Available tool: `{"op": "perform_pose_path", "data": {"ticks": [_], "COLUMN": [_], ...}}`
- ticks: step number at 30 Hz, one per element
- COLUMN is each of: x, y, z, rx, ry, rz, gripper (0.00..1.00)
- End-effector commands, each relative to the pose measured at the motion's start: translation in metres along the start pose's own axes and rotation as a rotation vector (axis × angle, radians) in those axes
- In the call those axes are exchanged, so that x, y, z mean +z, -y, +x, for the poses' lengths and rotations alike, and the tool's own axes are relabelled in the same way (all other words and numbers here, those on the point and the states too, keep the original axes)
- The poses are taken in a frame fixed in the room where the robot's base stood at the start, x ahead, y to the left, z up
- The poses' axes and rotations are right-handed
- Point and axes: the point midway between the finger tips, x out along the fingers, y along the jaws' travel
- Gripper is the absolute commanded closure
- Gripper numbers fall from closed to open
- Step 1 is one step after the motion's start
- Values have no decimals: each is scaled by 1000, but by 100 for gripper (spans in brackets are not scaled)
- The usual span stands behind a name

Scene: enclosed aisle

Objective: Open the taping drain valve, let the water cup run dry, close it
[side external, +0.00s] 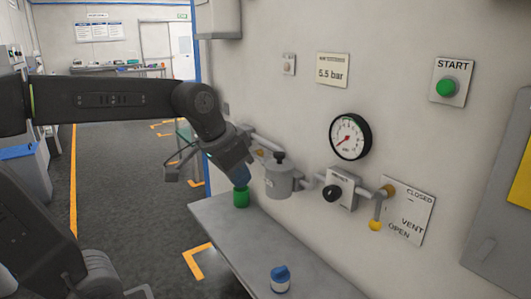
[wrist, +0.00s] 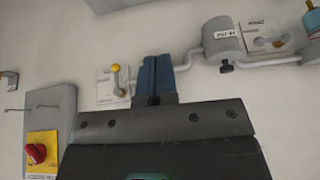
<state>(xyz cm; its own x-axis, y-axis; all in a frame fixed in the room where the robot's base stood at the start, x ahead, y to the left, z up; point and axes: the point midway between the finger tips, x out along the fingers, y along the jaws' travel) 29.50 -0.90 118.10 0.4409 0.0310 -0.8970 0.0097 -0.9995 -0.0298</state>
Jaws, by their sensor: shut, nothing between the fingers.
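My gripper (side external: 241,184) has blue fingers. In the wrist view the fingertips (wrist: 158,58) are together between a yellow-knobbed lever (wrist: 116,69) and a grey cylindrical unit (wrist: 221,42). A small black knob (wrist: 226,68) sits at that unit's lower edge. In the side view a grey cylindrical unit (side external: 282,181) with a black knob (side external: 279,156) on top is just right of my gripper. I cannot make out a water level or drops.
A green cylinder (side external: 241,199) stands on the grey shelf (side external: 225,223) just below my fingertips. A blue-capped jar (side external: 281,283) stands nearer. Further right are a black-knobbed regulator (side external: 340,191), a yellow vent lever (side external: 376,222) and a gauge (side external: 350,137).

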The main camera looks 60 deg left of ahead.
Motion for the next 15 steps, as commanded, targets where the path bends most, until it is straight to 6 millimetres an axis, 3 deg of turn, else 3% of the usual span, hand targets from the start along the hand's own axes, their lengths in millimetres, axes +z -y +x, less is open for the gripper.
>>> {"op": "perform_pose_path", "data": {"ticks": [1,6,15], "x": [-20,-77,-152], "y": [12,55,152], "z": [3,15,55], "rx": [-6,-17,-26], "ry": [10,30,57], "rz": [-6,-1,8], "gripper": [100,100,100]}}
